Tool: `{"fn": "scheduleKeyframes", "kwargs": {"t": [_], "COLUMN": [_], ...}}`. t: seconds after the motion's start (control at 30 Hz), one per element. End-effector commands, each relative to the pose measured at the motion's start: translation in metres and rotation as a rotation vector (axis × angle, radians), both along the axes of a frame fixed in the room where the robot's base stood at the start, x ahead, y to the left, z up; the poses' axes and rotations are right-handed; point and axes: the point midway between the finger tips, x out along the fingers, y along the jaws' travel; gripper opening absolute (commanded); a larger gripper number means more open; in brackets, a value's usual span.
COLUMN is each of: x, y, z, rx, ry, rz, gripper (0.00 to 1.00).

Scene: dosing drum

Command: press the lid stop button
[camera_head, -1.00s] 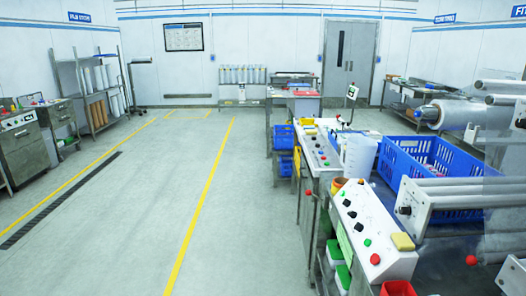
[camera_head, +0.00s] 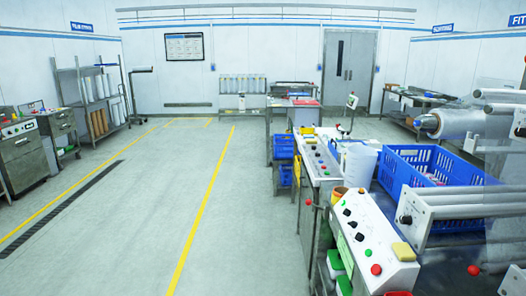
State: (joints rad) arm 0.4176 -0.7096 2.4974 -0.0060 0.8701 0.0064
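The lid stop button cannot be told by any readable label. A near white control panel (camera_head: 372,235) at the right front has black knobs (camera_head: 350,219), a green button (camera_head: 368,253) and a red button (camera_head: 376,269). A second white panel (camera_head: 318,157) behind it carries several small coloured buttons, too small to tell apart well. Another panel with buttons (camera_head: 17,131) sits on a grey cabinet at the far left. My gripper is not in view, so its state does not show.
A yellow block (camera_head: 402,250) lies on the near panel's right edge. A blue crate (camera_head: 425,190) and metal rollers (camera_head: 470,200) crowd the right. The grey floor (camera_head: 140,220) with yellow lines is clear at centre and left.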

Motion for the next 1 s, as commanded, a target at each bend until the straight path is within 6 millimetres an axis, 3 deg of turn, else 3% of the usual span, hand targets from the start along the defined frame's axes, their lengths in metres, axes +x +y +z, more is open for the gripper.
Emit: {"fn": "scheduleKeyframes", "kwargs": {"t": [0.03,0.4,1.0], "x": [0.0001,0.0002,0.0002], "y": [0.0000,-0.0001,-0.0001], "z": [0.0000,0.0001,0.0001], "rx": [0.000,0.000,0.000], "ry": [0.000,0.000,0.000], "rz": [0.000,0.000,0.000], "gripper": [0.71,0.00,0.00]}}
